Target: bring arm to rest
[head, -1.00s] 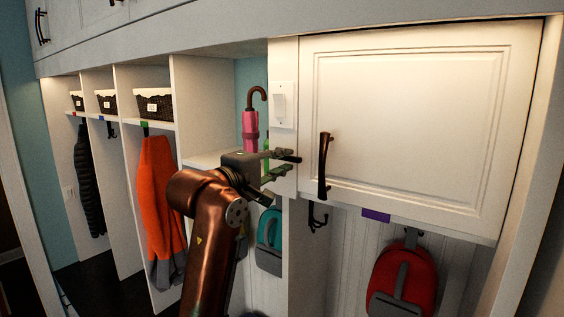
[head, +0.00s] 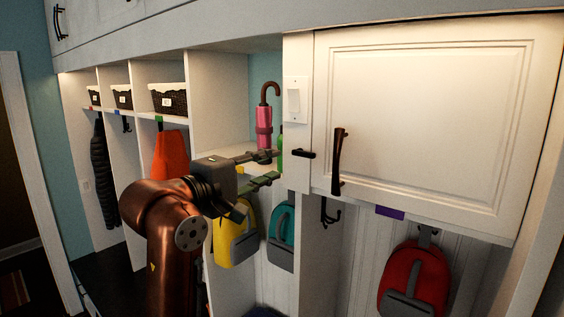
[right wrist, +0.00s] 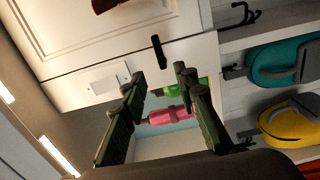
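My right gripper (head: 275,164) is held out in front of the open cubbies, at the end of my copper-coloured arm. Its two fingers are apart, with nothing between them. In the right wrist view the open fingers (right wrist: 158,82) also stand apart, with a pink umbrella (right wrist: 165,115) and a green bottle-like thing (right wrist: 172,88) seen beyond the gap. In the head view the umbrella (head: 264,126) stands on a shelf behind the fingers. My left gripper is in neither view.
A closed white cabinet door (head: 425,120) with a dark handle (head: 338,160) is to the right. A small black handle (head: 304,154) sticks out left of it. Yellow (head: 232,240), teal (head: 281,240) and red (head: 415,275) backpacks hang below. An orange jacket (head: 171,155) hangs left.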

